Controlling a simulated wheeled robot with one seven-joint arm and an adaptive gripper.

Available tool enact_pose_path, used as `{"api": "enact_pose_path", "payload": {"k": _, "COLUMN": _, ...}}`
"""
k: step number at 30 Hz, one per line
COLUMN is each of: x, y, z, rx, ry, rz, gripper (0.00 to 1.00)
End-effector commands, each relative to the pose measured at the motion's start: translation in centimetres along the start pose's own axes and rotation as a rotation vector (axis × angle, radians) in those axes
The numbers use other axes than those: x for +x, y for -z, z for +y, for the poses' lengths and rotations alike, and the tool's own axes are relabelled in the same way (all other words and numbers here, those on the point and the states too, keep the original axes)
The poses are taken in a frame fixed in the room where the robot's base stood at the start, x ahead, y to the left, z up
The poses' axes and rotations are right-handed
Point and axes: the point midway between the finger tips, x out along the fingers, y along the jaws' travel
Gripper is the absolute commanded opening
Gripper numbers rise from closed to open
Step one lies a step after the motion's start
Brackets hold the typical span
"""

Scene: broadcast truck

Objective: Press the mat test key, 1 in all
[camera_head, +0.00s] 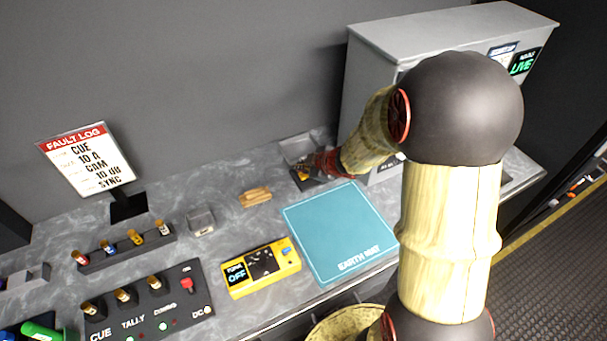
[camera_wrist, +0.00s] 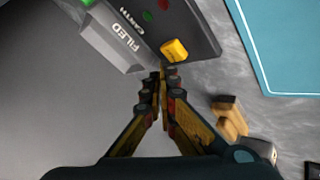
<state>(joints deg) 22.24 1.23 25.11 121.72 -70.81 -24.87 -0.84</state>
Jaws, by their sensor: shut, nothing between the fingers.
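The blue earth mat (camera_head: 335,225) lies flat on the grey bench; its edge also shows in the wrist view (camera_wrist: 285,45). A dark box marked EARTH (camera_wrist: 190,22) has a yellow key (camera_wrist: 174,50) at its near corner and small red and green lamps. I take this yellow key for the mat test key. In the head view my gripper (camera_head: 318,165) is over this box, behind the mat, and hides much of it. In the wrist view my gripper (camera_wrist: 161,76) is shut and empty, its tips right beside the key. I cannot tell whether they touch it.
A grey tray marked FILED (camera_wrist: 118,42) adjoins the dark box. A tan wooden block (camera_head: 256,196), a yellow meter reading OFF (camera_head: 262,268) and a switch panel (camera_head: 145,300) lie to the left. A tall grey cabinet (camera_head: 370,75) stands close behind my arm.

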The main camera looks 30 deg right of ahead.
Motion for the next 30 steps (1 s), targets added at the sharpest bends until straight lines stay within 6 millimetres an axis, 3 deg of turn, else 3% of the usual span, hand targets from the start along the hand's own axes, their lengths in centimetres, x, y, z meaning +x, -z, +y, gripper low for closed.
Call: {"api": "enact_pose_path", "payload": {"k": 30, "x": 0.56, "y": -0.41, "z": -0.41, "rx": 0.0, "ry": 0.0, "rz": 0.0, "gripper": 0.0}}
